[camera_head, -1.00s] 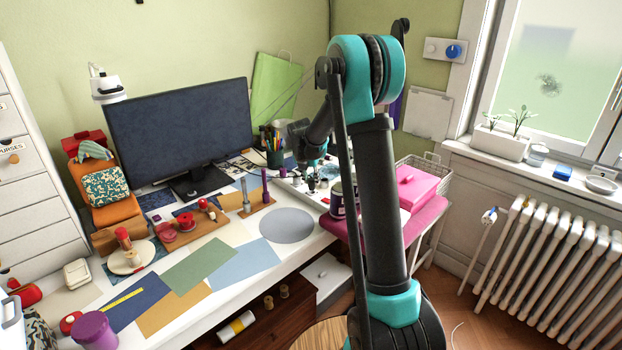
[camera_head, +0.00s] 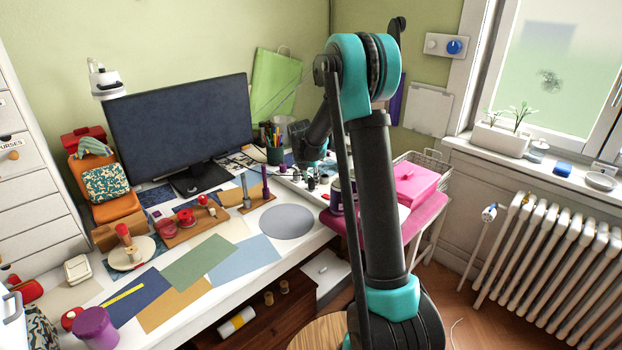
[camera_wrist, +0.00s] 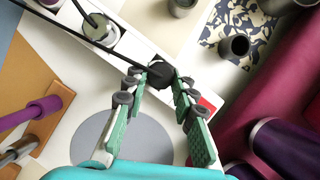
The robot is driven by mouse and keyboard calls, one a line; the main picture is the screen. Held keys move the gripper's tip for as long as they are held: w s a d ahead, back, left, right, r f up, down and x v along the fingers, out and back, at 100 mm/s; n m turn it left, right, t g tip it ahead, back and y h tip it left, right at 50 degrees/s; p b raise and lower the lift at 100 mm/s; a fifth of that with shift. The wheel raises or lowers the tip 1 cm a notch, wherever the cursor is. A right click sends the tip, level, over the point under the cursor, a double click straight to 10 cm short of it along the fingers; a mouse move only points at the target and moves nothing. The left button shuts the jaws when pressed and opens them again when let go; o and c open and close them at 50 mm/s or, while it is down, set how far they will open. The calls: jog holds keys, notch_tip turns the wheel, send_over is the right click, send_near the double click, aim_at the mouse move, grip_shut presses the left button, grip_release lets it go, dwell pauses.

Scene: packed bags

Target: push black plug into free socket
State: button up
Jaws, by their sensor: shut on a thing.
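My gripper (camera_wrist: 155,82) is shut on the black plug (camera_wrist: 160,74), which sits between the grey pads of its green fingers in the wrist view. The plug is over the white socket strip (camera_wrist: 132,47); the fingers and plug hide what is directly beneath, so I cannot tell whether it touches the strip. Toward the upper left of the strip, a round grey-white plug or socket (camera_wrist: 97,27) shows beside a black cable. A red switch (camera_wrist: 207,104) marks the other end. In the head view my gripper (camera_head: 314,168) is over the desk's right end, partly behind my arm.
A purple can (camera_wrist: 282,143) and a magenta surface (camera_wrist: 252,75) lie close on the right in the wrist view. Dark cups (camera_wrist: 234,46) stand beyond the strip. A grey oval mat (camera_wrist: 108,140) lies flat below.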

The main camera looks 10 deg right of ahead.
jog(key=shift+f, duration=0.45)
jog(key=o, duration=1)
